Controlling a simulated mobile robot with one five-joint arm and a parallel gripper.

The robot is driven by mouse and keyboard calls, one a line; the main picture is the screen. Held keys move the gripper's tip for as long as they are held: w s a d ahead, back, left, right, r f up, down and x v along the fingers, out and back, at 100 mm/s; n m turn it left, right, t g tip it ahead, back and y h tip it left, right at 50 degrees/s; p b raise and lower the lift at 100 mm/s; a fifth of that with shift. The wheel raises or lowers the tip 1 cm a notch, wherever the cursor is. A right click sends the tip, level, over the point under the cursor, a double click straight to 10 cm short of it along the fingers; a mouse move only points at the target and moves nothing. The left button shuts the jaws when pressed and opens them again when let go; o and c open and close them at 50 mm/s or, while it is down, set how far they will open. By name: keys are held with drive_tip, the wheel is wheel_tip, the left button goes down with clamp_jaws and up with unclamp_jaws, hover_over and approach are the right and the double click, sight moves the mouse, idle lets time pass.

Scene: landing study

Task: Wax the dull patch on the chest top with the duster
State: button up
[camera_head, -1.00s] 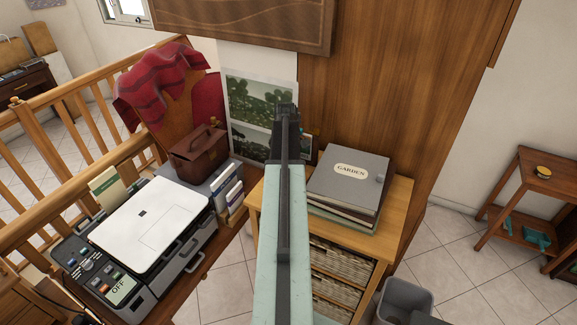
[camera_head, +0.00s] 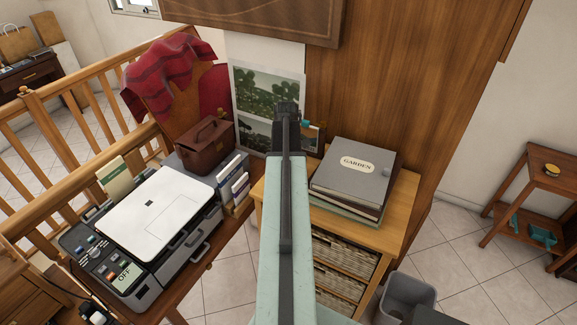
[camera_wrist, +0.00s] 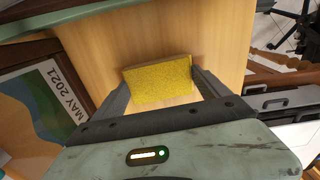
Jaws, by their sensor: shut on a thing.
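In the wrist view a yellow, grainy, block-shaped duster (camera_wrist: 158,80) sits between the two dark fingers of my gripper (camera_wrist: 163,90). The gripper is shut on it. The pale wooden chest top (camera_wrist: 175,35) lies beyond it; I cannot tell whether the duster touches the wood. In the head view the chest (camera_head: 397,205) has wicker drawers, and my arm covers its left part. My fingers and the duster are hidden there. I cannot make out a dull patch in either view.
Grey GARDEN albums (camera_head: 352,172) are stacked on the chest. Left of it a desk holds a printer (camera_head: 158,215), a brown bag (camera_head: 205,145) and books (camera_head: 235,180). A picture (camera_head: 265,90) stands behind. A grey bin (camera_head: 405,295) stands at the chest's front right.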

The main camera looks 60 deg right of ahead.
drive_tip(key=shift+w+a, duration=0.1)
drive_tip(key=shift+a, duration=3.45)
drive_tip(key=shift+d, duration=0.1)
drive_tip(key=shift+r, duration=0.1)
wheel_tip(320, 180, up, 7)
drive_tip(key=p, duration=0.7)
